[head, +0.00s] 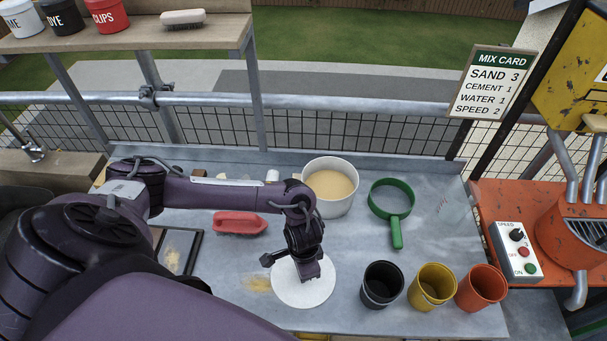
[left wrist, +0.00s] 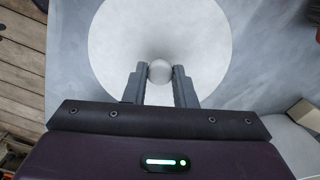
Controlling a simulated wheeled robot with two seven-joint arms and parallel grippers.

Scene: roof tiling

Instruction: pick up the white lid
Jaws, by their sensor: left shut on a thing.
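The white lid (head: 303,291) is a flat round disc at the front middle of the metal bench. In the left wrist view the lid (left wrist: 160,32) has a round knob (left wrist: 160,71) at its centre. My left gripper (left wrist: 160,78) is over the lid, its two fingers shut on the knob from either side. In the head view my left gripper (head: 308,274) points down at the lid and hides its middle. I cannot tell whether the lid touches the bench. My right gripper is not in view.
A white pot of tan powder (head: 331,186) stands behind the lid. A green sieve (head: 391,200) lies right of it. Black (head: 382,285), yellow (head: 432,287) and orange (head: 481,288) cups stand to the right.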

